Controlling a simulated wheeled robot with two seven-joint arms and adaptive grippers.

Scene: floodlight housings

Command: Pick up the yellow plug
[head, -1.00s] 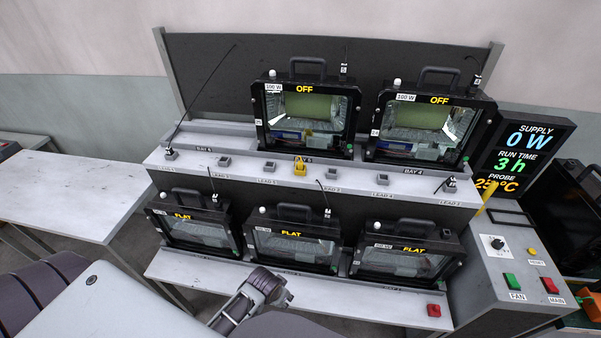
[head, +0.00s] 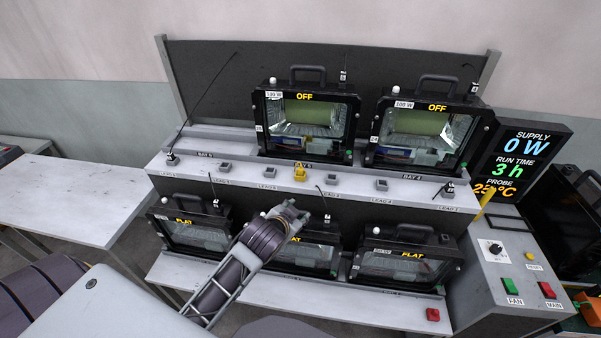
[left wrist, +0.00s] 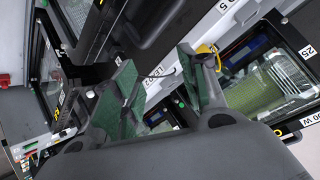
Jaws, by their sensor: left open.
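The yellow plug (head: 300,173) sits on the middle shelf, in the row of grey lead sockets, below the left of the two upper floodlights. It also shows in the left wrist view (left wrist: 206,49), just beyond one finger, which partly hides it. My left gripper (head: 291,212) is in front of the lower middle floodlight, below the plug and apart from it. In the left wrist view the fingers (left wrist: 155,88) with green pads are spread, with nothing between them. My right gripper is not in view.
Two upper floodlights (head: 305,118) marked OFF stand behind the shelf (head: 235,176). Lower floodlights (head: 403,262) marked FLAT stand below it. Thin upright leads rise near the shelf. A control box (head: 505,265) with buttons stands at right. A bare table (head: 70,195) is at left.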

